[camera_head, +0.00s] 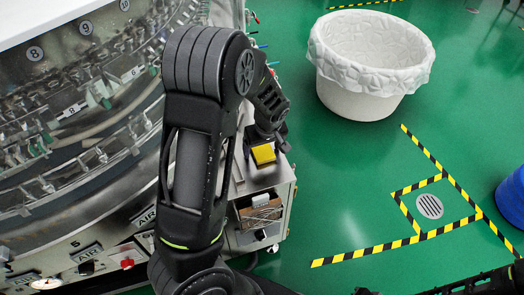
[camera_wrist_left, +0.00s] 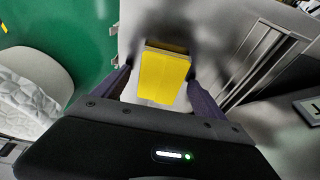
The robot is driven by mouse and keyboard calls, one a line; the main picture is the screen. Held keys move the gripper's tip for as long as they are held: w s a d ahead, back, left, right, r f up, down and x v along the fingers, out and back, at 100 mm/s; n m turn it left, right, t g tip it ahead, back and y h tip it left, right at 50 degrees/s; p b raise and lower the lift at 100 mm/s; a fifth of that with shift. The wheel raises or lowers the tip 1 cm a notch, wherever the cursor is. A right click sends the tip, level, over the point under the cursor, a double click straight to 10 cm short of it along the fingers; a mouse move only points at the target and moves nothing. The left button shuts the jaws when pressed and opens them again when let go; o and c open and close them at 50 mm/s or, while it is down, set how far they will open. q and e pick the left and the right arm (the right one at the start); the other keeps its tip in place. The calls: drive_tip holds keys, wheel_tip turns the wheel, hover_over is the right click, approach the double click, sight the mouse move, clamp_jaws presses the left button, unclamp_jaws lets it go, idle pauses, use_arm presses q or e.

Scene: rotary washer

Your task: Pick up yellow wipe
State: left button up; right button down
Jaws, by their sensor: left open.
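The yellow wipe (camera_head: 263,155) is a small flat yellow block lying on the grey metal ledge at the right side of the washer in the head view. In the left wrist view the yellow wipe (camera_wrist_left: 163,76) sits between the two fingers of my left gripper (camera_wrist_left: 158,88), which is open with a gap on both sides. In the head view my left gripper (camera_head: 266,136) is right above and behind the wipe, partly hidden by my own arm. My right gripper is not seen; only a dark arm part shows at the bottom right.
The rotary washer (camera_head: 75,130) with numbered stations fills the left. A metal cabinet (camera_head: 279,208) carries the ledge. A white lined bin (camera_head: 365,100) stands behind on the green floor, and a blue container (camera_head: 511,198) is at the right edge. Yellow-black tape surrounds a floor drain (camera_head: 429,206).

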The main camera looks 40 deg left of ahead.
sight(263, 150)
use_arm(q)
drive_tip(key=shift+c, duration=0.3)
drive_tip(key=c, duration=1.3)
drive_tip(key=shift+c, duration=0.2)
drive_tip(key=shift+r, duration=0.2)
wheel_tip(263, 150, up, 10)
drive_tip(key=p, duration=0.1)
drive_tip(key=shift+p, duration=0.35)
drive_tip(key=shift+f, duration=0.1)
